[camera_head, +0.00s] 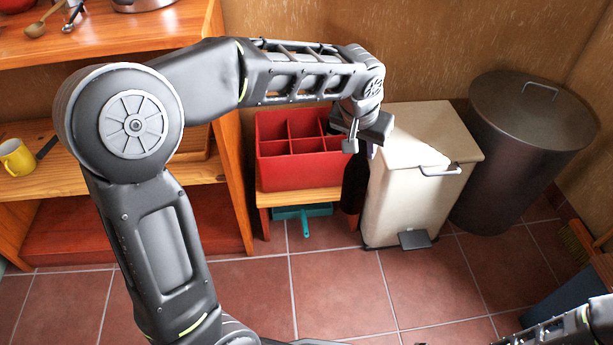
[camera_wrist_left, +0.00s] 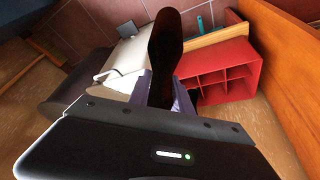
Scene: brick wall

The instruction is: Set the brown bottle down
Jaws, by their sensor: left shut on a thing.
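My left gripper (camera_head: 362,140) is shut on the dark brown bottle (camera_head: 355,182). The bottle hangs below the jaws in front of the gap between the red divided crate and the cream pedal bin. In the left wrist view the bottle (camera_wrist_left: 165,50) stretches away from the gripper (camera_wrist_left: 170,97), its far end over the floor side. The red crate (camera_head: 290,172) has several compartments and stands on a low wooden stool (camera_head: 272,199). Its compartments look empty where I can see them; its right end is partly hidden by my gripper. My right gripper is not in view.
The cream pedal bin (camera_head: 412,190) stands right of the bottle, with a dark round bin (camera_head: 520,150) beyond it. A teal dustpan (camera_head: 303,212) lies under the stool. A wooden shelf (camera_head: 225,215) with a yellow mug (camera_head: 16,158) is at left. The tiled floor in front is clear.

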